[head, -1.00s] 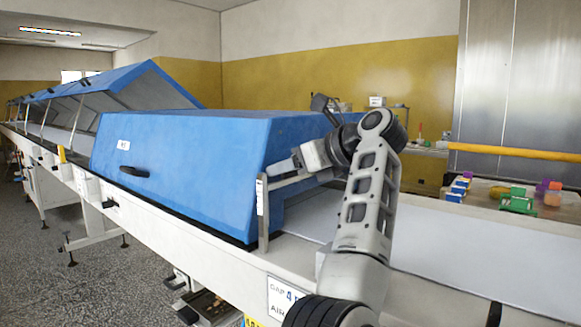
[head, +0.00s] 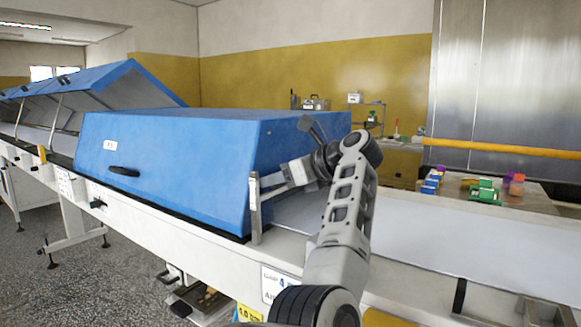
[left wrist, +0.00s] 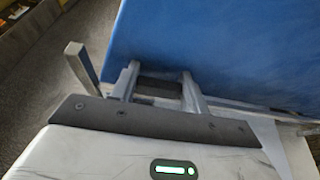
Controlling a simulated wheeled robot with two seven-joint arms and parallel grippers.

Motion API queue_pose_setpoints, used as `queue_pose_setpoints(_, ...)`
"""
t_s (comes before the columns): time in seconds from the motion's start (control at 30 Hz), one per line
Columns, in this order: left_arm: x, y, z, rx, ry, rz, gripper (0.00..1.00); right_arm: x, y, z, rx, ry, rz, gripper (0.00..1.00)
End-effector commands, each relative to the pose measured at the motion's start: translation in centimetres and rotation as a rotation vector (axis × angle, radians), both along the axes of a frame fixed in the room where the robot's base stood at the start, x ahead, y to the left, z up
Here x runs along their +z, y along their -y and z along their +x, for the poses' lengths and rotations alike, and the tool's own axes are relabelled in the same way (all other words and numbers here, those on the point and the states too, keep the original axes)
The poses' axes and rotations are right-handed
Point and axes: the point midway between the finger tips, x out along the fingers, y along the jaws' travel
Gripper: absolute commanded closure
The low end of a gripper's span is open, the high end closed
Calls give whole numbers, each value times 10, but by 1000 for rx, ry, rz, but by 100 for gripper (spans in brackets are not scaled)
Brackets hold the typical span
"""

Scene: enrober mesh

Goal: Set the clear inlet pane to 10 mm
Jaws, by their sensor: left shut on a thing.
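The clear inlet pane stands at the near end of the blue hood; its see-through sheet is hard to make out. Its upright metal post (head: 255,210) shows in the head view, and a post also shows in the left wrist view (left wrist: 82,64). My left gripper (head: 277,187) reaches in from the right to the pane's top, just beside the post. In the left wrist view its two fingers (left wrist: 160,88) are closed on a dark piece at the pane's top edge. The pane's lower edge and its gap above the belt cannot be made out. My right gripper is not in view.
The blue hood (head: 170,165) lies closed over the line, with raised hoods behind it. The pale belt (head: 440,250) runs clear to the right. A partly hidden gap label (head: 276,285) is on the frame. Coloured blocks (head: 485,190) lie on a table behind.

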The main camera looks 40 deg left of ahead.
Motion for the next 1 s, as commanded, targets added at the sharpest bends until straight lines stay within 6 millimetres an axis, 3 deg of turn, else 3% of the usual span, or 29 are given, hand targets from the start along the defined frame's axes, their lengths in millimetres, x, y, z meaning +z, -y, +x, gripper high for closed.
queue_pose_setpoints(0.3,-2,-1,-2,9,-2,-3,96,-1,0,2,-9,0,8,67)
queue_pose_setpoints(0.33,-2,-1,-1,9,-2,-2,46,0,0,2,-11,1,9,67)
queue_pose_setpoints(0.73,1,6,0,4,-1,-3,45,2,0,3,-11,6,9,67)
queue_pose_setpoints(0.87,9,24,1,1,1,-3,45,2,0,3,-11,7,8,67)
queue_pose_setpoints(1.0,22,55,1,0,1,-3,45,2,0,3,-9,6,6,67)
